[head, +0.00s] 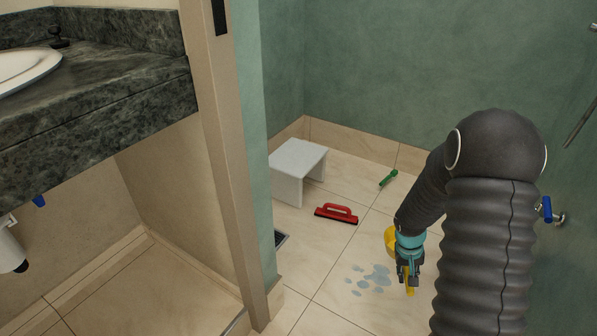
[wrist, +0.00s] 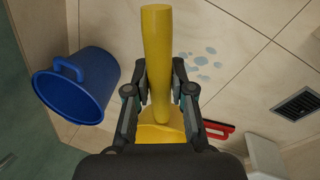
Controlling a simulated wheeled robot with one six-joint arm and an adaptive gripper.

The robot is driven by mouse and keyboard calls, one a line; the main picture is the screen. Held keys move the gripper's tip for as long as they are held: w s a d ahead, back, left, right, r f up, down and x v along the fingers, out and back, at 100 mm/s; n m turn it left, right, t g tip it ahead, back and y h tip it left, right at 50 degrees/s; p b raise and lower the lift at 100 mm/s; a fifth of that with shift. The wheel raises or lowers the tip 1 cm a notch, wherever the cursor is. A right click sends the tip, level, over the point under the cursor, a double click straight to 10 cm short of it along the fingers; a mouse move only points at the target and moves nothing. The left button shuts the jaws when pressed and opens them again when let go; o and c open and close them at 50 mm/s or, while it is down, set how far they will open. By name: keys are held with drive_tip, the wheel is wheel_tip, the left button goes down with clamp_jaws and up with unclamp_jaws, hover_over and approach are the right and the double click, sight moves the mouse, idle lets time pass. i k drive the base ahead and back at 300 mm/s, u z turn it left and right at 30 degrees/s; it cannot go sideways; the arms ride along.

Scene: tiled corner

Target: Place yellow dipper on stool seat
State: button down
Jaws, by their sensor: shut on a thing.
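The yellow dipper (wrist: 157,45) is between the fingers of my gripper (wrist: 158,92) in the wrist view. Its handle runs up the picture and part of its yellow bowl shows below the fingers. In the head view the dipper (head: 390,241) shows beside my gripper (head: 408,272), above the tiled floor at the right. My gripper is shut on the handle. The white stool (head: 298,158) stands upright by the back wall, left of and farther back than my gripper. Its seat is bare. Part of the stool (wrist: 263,152) shows at the lower right in the wrist view.
A red squeegee (head: 337,214) lies on the floor in front of the stool. A green brush-like tool (head: 388,179) lies to its right. Pale puddles (head: 371,278) are near my gripper. A blue bucket (wrist: 78,85) is at left in the wrist view. A door frame (head: 224,150) stands left.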

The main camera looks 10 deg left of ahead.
sight(301, 167)
drive_tip(key=u, duration=0.5)
drive_tip(key=k, duration=0.55)
drive_tip(key=z, duration=0.2)
drive_tip(key=i, duration=0.95)
drive_tip(key=z, duration=0.55)
drive_tip(key=i, duration=1.25)
drive_tip(key=u, duration=0.85)
drive_tip(key=i, duration=0.5)
drive_tip(key=u, duration=0.4)
